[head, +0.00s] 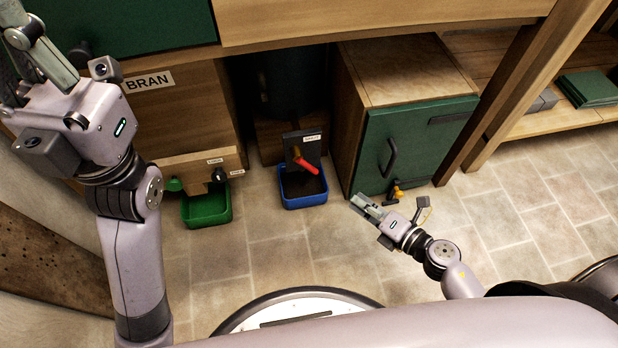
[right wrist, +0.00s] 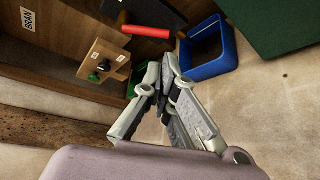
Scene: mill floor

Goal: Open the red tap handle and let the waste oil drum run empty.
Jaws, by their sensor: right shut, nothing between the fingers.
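The red tap handle (head: 306,163) sits on a dark plate with a small label, low in the recess between the cabinets. It also shows in the right wrist view (right wrist: 146,31). A blue tray (head: 305,203) stands on the floor below it; its inside looks dark. The dark drum (head: 290,80) is in shadow behind and above, mostly hidden. My right gripper (head: 362,206) is shut and empty, to the right of the blue tray and apart from the handle. My left gripper (head: 28,42) is raised at the upper left, partly cut off, away from the tap.
A green tray (head: 206,218) stands at left below green and black knobs, under the BRAN panel (head: 150,82). A green cabinet door (head: 405,145) is at right, with a small orange-yellow fitting (head: 396,193) at its foot. Tiled floor in front is clear.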

